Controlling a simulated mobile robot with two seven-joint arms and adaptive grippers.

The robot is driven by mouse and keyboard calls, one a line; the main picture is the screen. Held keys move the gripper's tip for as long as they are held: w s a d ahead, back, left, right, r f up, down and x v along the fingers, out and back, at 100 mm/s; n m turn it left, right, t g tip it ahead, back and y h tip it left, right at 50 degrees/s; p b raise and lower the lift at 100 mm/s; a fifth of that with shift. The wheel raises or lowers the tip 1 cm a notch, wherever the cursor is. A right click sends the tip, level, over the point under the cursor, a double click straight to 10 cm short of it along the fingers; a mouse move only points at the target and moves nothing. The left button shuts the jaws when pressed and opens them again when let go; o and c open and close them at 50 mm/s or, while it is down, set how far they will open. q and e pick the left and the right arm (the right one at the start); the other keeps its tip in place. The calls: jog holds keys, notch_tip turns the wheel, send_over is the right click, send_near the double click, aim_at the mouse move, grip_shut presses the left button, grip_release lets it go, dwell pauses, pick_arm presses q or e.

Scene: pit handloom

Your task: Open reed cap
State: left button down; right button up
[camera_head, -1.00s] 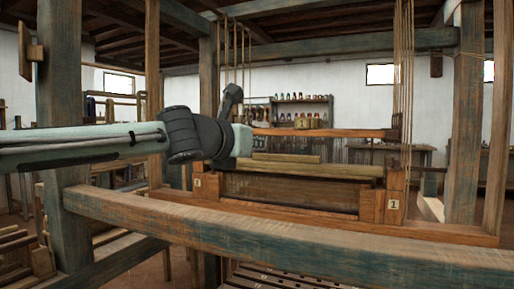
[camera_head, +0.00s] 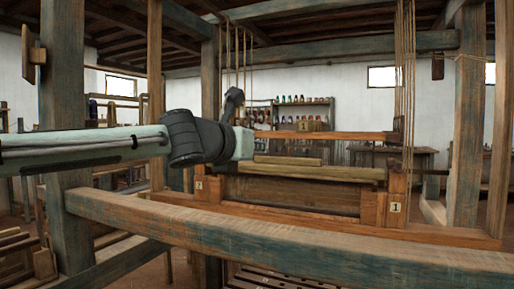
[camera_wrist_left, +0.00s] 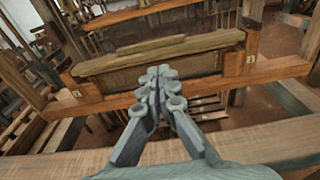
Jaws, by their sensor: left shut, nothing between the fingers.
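The loom's batten stands ahead in the head view. Its long pale wooden bar, which looks like the reed cap (camera_head: 340,174), lies level between two end posts. A shorter pale wooden strip (camera_head: 288,160) lies along its top, toward the left. The bar also shows in the left wrist view (camera_wrist_left: 205,42), with a brown panel below it. My left gripper (camera_wrist_left: 160,80) is shut and empty. In the wrist view its fingertips overlap the panel just below the bar; I cannot tell whether they touch.
A thick blue-worn front beam (camera_head: 290,240) crosses between me and the batten. Cords (camera_head: 404,80) hang at the right, beside a post marked 1 (camera_head: 395,208). An upper wooden crossbar (camera_head: 325,135) runs behind the bar. A shelf of spools (camera_head: 303,101) stands at the back.

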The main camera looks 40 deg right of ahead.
pick_arm(q)
jog(key=v, duration=1.2)
